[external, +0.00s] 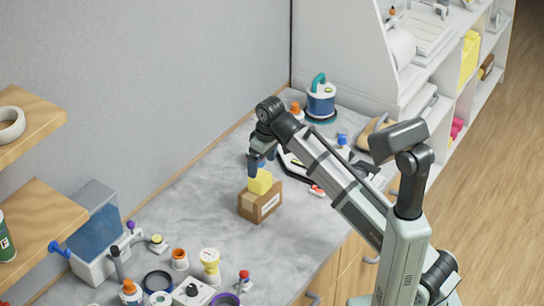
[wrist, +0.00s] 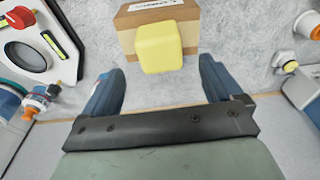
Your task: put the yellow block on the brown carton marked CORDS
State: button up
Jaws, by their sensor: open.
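The yellow block (external: 260,181) rests on top of the brown carton (external: 259,205), which stands on the grey counter. A white label shows on the carton's side, but its text is too small to read. My gripper (external: 260,164) is just above and behind the block in the external view. In the wrist view, the block (wrist: 158,47) lies ahead of and between the two open blue fingers, touching neither. It covers part of the carton (wrist: 128,22) behind it.
A black-and-white device with a red knob (wrist: 20,17) is beside the carton in the wrist view. A blue-and-white pot (external: 321,99) stands at the back.

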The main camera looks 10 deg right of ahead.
aim_at(264, 176)
jog(key=shift+s+d+r, duration=0.1)
jog(key=shift+d+r, duration=0.05)
jog(key=shift+r, duration=0.9)
jog(key=shift+s+d+r, duration=0.1)
jog(key=shift+r, duration=0.95)
